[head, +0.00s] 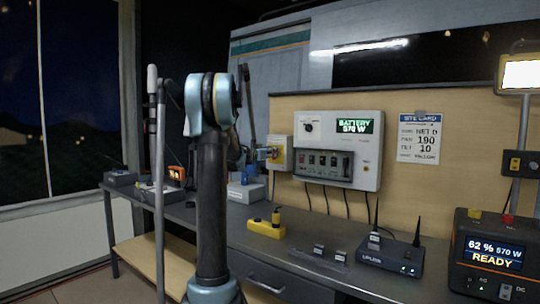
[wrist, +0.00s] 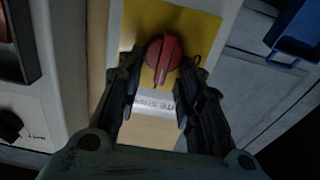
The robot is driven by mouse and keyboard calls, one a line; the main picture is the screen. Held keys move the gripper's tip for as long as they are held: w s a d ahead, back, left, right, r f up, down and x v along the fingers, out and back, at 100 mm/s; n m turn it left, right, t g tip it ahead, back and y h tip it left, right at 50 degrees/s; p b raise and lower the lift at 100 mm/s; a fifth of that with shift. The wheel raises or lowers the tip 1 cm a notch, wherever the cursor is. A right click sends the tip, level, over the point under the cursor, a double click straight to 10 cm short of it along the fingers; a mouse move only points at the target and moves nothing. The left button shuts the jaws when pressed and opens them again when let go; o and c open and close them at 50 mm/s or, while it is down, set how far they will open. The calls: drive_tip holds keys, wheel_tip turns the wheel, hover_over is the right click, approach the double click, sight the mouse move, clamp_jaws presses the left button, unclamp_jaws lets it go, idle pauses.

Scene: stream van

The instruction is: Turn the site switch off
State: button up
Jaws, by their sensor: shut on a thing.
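The site switch is a red rotary knob (wrist: 163,52) on a yellow plate (wrist: 196,22), in the wrist view's upper middle. A printed label (wrist: 157,106) below it is partly hidden. In the head view, the pale switch box (head: 286,132) with its yellow plate hangs on the back panel, left of the battery unit. My gripper (wrist: 160,66) has a finger on each side of the knob and is shut on it. In the head view my gripper (head: 264,153) reaches the front of the box, and the knob is hidden there.
The battery unit (head: 367,153) with breakers is close on the right of the box. The grey bench (head: 300,226) below holds a yellow tool (head: 265,229), a router (head: 391,254) and a power station (head: 489,252). A blue part (wrist: 297,28) shows near the knob.

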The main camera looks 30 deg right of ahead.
drive_tip(key=shift+w, duration=0.15)
drive_tip(key=shift+w+a+f+n, duration=0.15)
drive_tip(key=shift+w+f+n, duration=0.2)
drive_tip(key=shift+n, duration=2.65)
drive_tip(key=shift+w+a+f+n, duration=0.2)
drive_tip(key=shift+f+n, duration=0.15)
drive_tip(key=shift+n, duration=2.65)
drive_tip(key=shift+w+a+f+n, duration=0.15)
drive_tip(key=shift+w+f+n, duration=0.2)
drive_tip(key=shift+n, duration=2.65)
drive_tip(key=o, duration=1)
drive_tip(key=shift+w+f, duration=0.1)
drive_tip(key=shift+o, duration=0.2)
drive_tip(key=v, duration=1.2)
